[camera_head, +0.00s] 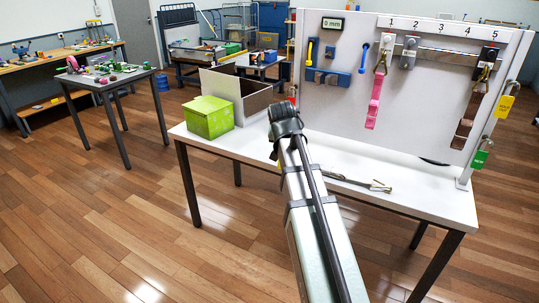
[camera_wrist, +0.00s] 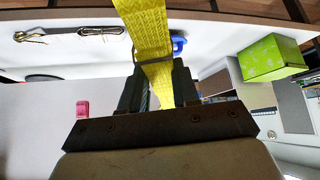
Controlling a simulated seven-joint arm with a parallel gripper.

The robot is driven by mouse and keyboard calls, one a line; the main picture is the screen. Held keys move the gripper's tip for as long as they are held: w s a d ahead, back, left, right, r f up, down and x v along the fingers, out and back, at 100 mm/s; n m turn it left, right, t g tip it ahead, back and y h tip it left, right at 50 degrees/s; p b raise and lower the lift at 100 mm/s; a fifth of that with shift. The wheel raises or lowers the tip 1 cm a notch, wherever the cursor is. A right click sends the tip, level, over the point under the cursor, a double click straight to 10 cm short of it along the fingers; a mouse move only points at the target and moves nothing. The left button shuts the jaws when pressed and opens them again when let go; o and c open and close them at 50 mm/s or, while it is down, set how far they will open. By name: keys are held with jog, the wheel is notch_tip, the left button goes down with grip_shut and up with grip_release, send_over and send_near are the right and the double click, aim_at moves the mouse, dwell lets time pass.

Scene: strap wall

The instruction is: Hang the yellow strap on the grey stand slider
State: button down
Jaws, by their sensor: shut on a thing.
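The yellow strap (camera_wrist: 150,35) runs between the fingers of my gripper (camera_wrist: 158,85) in the wrist view, and the jaws are shut on it. The strap extends past the fingertips and out of that picture's top edge. In the head view my gripper (camera_head: 287,122) is over the white table, left of the pegboard's lower part, and my arm hides most of the strap. The grey slider (camera_head: 409,54) sits on the rail under number 2, above and right of my gripper. No strap hangs from it.
A green box (camera_head: 208,117) stands on the white table (camera_head: 425,194).

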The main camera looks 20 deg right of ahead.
jog(key=w+d+r+m+t+h, duration=0.1)
jog(key=w+d+t+h, duration=0.1)
jog(key=d, duration=0.5)
jog(key=w+d+r+t+h, duration=0.1)
jog(key=d+r, duration=0.1)
jog(key=d, duration=0.4)
jog(key=s+d+r+t+h, duration=0.1)
jog(key=s+d+r+t, duration=0.1)
jog(key=d, duration=0.6)
jog(key=s+d+r+t+h, duration=0.2)
jog(key=d+t, duration=0.2)
jog(key=d, duration=0.5)
jog(key=s+d+r+t+h, duration=0.1)
jog(key=s+d+r+t, duration=0.2)
jog(key=d, duration=0.5)
jog(key=shift+d+h, duration=0.3)
jog(key=shift+d, duration=0.1)
jog(key=shift+w+d, duration=0.15)
jog(key=shift+w, duration=0.05)
jog(key=w+d+f, duration=0.2)
jog(key=w+d, duration=0.4)
jog(key=shift+w+d, duration=0.3)
jog(key=shift+w, duration=0.05)
